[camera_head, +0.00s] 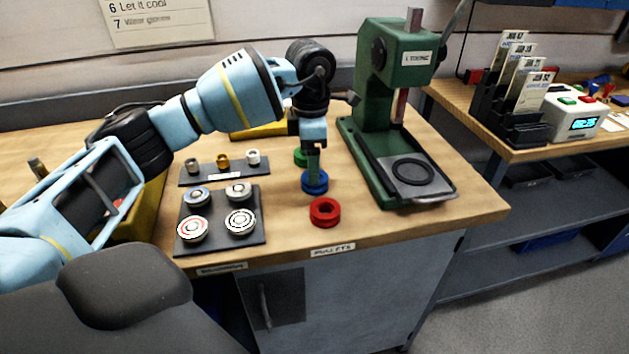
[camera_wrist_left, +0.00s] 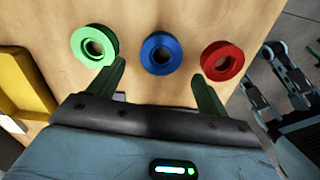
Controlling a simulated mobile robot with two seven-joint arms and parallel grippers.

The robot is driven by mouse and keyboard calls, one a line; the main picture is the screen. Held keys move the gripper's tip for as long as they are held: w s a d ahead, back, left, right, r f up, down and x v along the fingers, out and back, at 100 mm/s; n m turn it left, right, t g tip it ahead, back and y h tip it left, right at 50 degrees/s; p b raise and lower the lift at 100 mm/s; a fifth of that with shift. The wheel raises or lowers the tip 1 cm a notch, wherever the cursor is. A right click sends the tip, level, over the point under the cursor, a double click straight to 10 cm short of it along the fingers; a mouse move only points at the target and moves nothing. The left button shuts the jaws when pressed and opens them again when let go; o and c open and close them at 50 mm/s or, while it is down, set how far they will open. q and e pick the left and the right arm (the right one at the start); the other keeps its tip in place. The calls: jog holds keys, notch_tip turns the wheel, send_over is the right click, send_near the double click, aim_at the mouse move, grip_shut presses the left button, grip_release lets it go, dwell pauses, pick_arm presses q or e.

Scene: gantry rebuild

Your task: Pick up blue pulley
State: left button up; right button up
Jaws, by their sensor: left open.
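The blue pulley (camera_head: 315,182) stands on the wooden bench between the green pulley (camera_head: 301,157) behind it and the red pulley (camera_head: 325,211) in front. In the left wrist view, the blue pulley (camera_wrist_left: 161,53) lies ahead between the two green fingers, with the green pulley (camera_wrist_left: 94,45) to the left and the red pulley (camera_wrist_left: 222,60) to the right. My left gripper (camera_wrist_left: 160,80) is open and empty.
A green press (camera_head: 390,110) stands just right of the pulleys. A dark tray (camera_head: 222,247) with round parts lies to the left, with a rack of small fittings (camera_head: 224,174) behind it. The bench's front edge is close to the red pulley.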

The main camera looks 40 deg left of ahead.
pick_arm(q)
jog(key=shift+d+f, duration=0.15)
jog(key=shift+f, duration=2.15)
jog(key=shift+w, duration=0.1)
jog(key=c, duration=1.1)
